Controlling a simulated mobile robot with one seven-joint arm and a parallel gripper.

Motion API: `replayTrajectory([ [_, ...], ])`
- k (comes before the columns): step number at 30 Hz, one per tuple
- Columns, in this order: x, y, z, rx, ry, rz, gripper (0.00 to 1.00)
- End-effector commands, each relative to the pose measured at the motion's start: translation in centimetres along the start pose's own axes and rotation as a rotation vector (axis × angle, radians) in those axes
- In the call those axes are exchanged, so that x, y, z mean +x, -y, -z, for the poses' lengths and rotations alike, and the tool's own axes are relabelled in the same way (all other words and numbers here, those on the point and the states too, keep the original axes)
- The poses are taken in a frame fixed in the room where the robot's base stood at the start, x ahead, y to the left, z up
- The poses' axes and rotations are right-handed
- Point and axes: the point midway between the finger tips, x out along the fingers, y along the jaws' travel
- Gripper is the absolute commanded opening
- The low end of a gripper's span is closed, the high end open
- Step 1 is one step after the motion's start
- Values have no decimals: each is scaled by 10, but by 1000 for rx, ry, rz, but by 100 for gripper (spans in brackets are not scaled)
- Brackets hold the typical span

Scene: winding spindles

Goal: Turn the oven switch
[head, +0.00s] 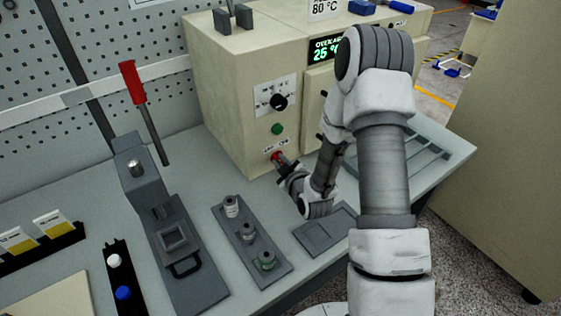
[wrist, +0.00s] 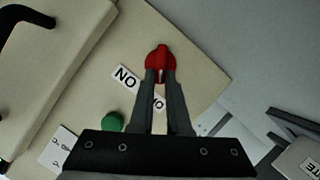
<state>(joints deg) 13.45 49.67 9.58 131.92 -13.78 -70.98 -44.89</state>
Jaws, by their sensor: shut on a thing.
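The oven (head: 225,95) is a beige box on the bench with a green lit display (head: 325,48). Its red switch (head: 277,157) sits low on the front panel, below a green button (head: 277,129) and a black knob (head: 279,102). My gripper (head: 284,165) reaches the switch from the right. In the wrist view, my gripper (wrist: 161,78) has its two fingers closed on the sides of the red switch (wrist: 160,58). The label (wrist: 127,78) beside the switch reads "NO" upside down and is partly hidden by the fingers. The green button also shows in the wrist view (wrist: 112,122).
A grey tray (head: 249,238) with several small spindles stands before the oven. A grey fixture (head: 170,235) and a red-handled tool (head: 132,84) are to the left. The oven's door handle (wrist: 22,20) is near my gripper.

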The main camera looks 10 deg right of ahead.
Motion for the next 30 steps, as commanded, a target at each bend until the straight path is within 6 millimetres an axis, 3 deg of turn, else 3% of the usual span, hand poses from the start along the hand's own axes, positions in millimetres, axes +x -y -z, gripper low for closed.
replayTrajectory([
  [11, 1, -3, -1, 102, -1, 41, 0],
  [30, 2, -17, -5, 636, 0, 261, 0],
])
